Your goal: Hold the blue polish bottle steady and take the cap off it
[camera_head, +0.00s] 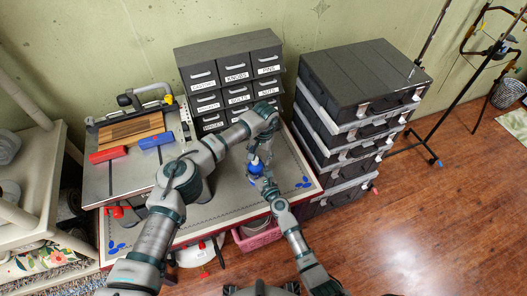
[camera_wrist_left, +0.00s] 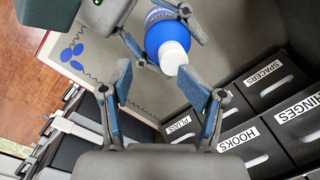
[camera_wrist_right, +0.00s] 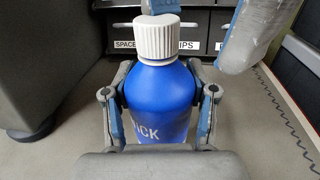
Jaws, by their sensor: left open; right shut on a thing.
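The blue polish bottle (camera_wrist_right: 158,100) stands upright with its ribbed white cap (camera_wrist_right: 157,38) on. My right gripper (camera_wrist_right: 160,108) is shut on the bottle's body, with a finger on each side. In the left wrist view the bottle (camera_wrist_left: 161,30) and cap (camera_wrist_left: 174,58) show beyond my left gripper (camera_wrist_left: 153,68), which is open, with its fingertips near the cap. Blue pads of the left fingers hang close behind and beside the cap in the right wrist view. In the head view the bottle (camera_head: 256,167) is small and partly hidden by both grippers.
The bottle is over a grey worktop (camera_head: 222,205) with a red edge. Labelled grey drawers (camera_head: 232,80) stand behind, and stacked dark cases (camera_head: 358,90) to the right. A board with red and blue blocks (camera_head: 130,140) lies left. Blue oval pieces (camera_head: 304,182) lie nearby.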

